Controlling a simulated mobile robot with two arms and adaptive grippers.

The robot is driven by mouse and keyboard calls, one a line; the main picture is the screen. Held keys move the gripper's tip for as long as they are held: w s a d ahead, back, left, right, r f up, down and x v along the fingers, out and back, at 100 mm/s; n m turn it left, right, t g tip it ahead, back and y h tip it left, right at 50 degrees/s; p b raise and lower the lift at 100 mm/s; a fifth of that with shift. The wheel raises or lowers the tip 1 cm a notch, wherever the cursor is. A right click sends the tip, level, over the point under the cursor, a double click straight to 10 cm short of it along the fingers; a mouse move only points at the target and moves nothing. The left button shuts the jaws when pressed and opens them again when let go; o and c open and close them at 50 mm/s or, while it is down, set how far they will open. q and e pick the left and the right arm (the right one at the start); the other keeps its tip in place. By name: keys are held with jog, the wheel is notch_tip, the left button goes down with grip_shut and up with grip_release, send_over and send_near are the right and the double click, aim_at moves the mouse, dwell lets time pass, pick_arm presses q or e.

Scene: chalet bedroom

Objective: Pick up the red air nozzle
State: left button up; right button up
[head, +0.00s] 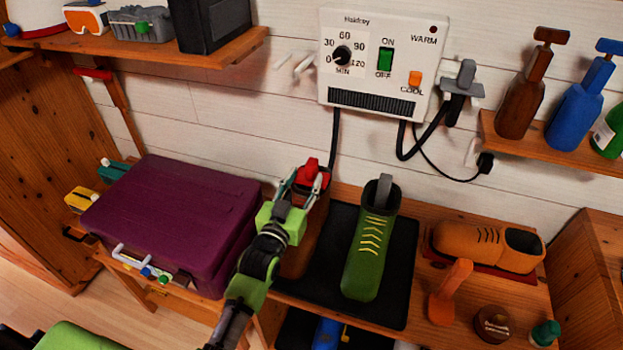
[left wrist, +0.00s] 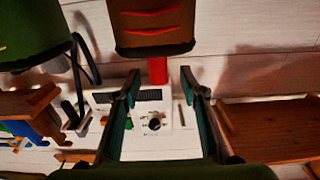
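The red air nozzle (head: 311,172) sticks up from the top of a brown boot (head: 307,240) below the wall dryer. In the left wrist view, which appears upside down, the red nozzle (left wrist: 157,70) shows as a short post coming out of the brown boot with red laces (left wrist: 153,25). My left gripper (head: 306,183) is at the nozzle. Its two fingers (left wrist: 160,76) are spread on either side of the nozzle, with a visible gap on each side. The gripper hides part of the boot in the head view. My right gripper is not in view.
A green boot (head: 370,255) with a grey nozzle (head: 384,190) stands to the right on a black mat (head: 402,270). A purple case (head: 175,215) lies to the left. The dryer (head: 380,60) and its hoses are on the wall behind. An orange shoe (head: 480,247) lies farther right.

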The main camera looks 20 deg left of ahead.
aim_at(309, 173)
pick_arm(q)
jog(key=shift+w+d+r+p, duration=0.15)
jog(key=shift+w+p, duration=0.25)
jog(key=shift+w, duration=2.3)
jog(key=shift+c, duration=0.4)
grip_shut()
